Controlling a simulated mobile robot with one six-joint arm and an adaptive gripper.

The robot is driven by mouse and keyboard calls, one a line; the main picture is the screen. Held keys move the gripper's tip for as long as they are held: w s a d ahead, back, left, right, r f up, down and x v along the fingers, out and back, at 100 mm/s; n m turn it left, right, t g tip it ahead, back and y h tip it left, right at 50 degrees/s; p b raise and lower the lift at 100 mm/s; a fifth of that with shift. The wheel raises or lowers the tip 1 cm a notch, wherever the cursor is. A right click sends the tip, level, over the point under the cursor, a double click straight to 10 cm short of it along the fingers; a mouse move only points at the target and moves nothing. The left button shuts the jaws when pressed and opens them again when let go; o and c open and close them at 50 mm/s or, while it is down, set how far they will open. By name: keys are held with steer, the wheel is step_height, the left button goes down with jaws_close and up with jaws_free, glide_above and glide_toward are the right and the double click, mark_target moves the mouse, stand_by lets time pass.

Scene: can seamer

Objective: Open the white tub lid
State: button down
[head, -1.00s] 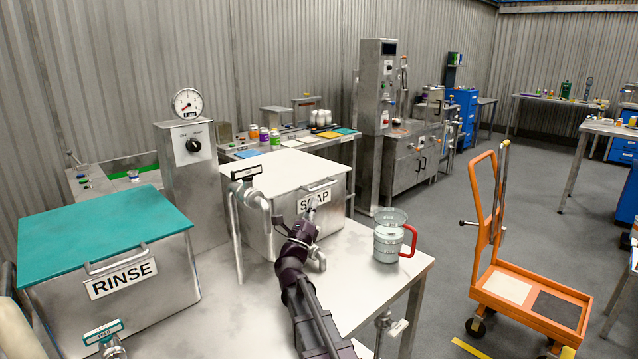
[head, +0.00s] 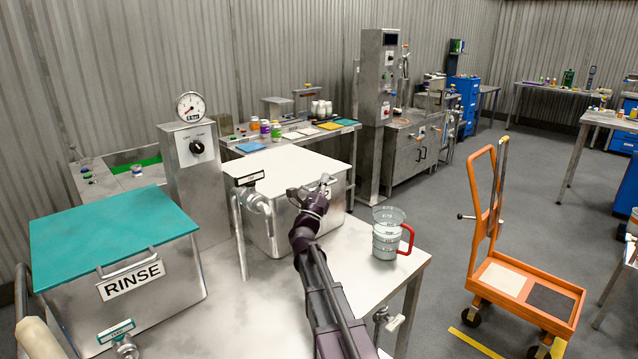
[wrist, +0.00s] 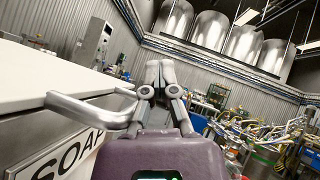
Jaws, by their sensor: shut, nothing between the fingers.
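The white lid (head: 285,172) lies flat on the steel soap tub (head: 262,229), which stands on the steel table. In the wrist view the lid (wrist: 40,75) is at the left, with its metal bar handle (wrist: 90,112) sticking out from the front edge above the SOAP label (wrist: 65,155). My gripper (head: 326,181) is at the front right of the lid, about level with its edge, and covers the handle and most of the label in the head view. In the wrist view my gripper (wrist: 160,68) is shut and empty, close beside the handle; I cannot tell whether they touch.
A clear jug with a red handle (head: 387,238) stands right of my arm. A rinse tub with a teal lid (head: 110,230) is at the left. A tap (head: 258,200) rises beside the soap tub. An orange cart (head: 525,285) stands on the floor at the right.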

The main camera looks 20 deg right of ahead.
steer(key=shift+x, duration=0.8)
